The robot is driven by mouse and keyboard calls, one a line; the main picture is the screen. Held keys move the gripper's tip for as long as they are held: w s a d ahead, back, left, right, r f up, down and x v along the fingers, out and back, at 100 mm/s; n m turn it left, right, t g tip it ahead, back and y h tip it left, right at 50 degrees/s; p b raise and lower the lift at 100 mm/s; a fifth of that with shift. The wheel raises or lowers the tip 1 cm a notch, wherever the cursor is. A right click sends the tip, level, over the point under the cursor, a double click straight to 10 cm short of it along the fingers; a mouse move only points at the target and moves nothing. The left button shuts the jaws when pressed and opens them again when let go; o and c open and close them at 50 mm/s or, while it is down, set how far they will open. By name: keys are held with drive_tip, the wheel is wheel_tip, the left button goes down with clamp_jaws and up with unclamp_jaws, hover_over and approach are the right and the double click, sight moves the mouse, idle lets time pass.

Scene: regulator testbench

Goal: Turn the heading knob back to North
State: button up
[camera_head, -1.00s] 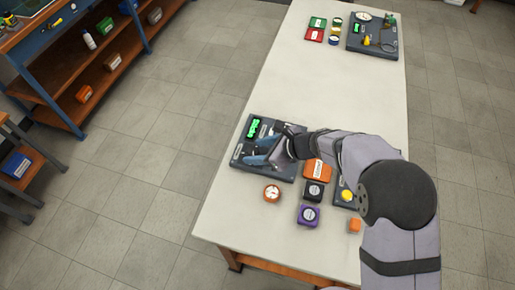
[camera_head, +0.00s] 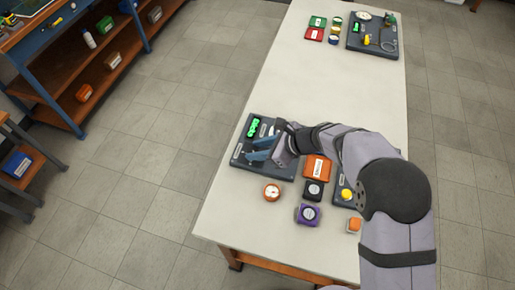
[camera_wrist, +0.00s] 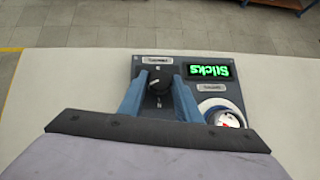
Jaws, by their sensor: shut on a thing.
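In the head view my gripper (camera_head: 258,148) reaches over the panel and hides the knob. A green display (camera_wrist: 209,71) beside the knob reads "Sticks", upside down in the wrist view.
A round dial (camera_wrist: 224,117) with some red sits close to the right finger. The table's middle (camera_head: 320,90) is clear.

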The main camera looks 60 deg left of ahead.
sight(258, 149)
drive_tip(key=n, duration=0.1)
drive_tip(key=n+g+h+b, duration=0.1)
drive_tip(key=shift+w+a+f+n, duration=0.15)
drive_tip(key=shift+w+a+n, duration=0.05)
drive_tip(key=shift+n, duration=0.1)
drive_tip(key=shift+n+g+h+b, duration=0.7)
drive_tip(key=shift+n+h+b, duration=0.1)
drive_tip(key=shift+n+b, duration=0.1)
drive_tip(key=shift+a+n+h+b, duration=0.15)
drive_tip(key=shift+n+h+b, duration=0.35)
drive_tip(key=shift+n+b, duration=0.35)
drive_tip(key=shift+r+n+g+h+b, duration=0.2)
drive_tip(key=shift+n+g+h+b, duration=0.15)
drive_tip(key=shift+b, duration=0.4)
drive_tip(key=o, duration=1.1)
drive_tip(key=shift+c, duration=0.2)
drive_tip(key=shift+w+r, duration=0.1)
wheel_tip(258, 149, up, 8)
drive_tip(key=shift+r+p, duration=0.2)
drive_tip(key=shift+p, duration=0.9)
drive_tip(key=shift+r+p, duration=0.7)
drive_tip(key=shift+p, duration=0.05)
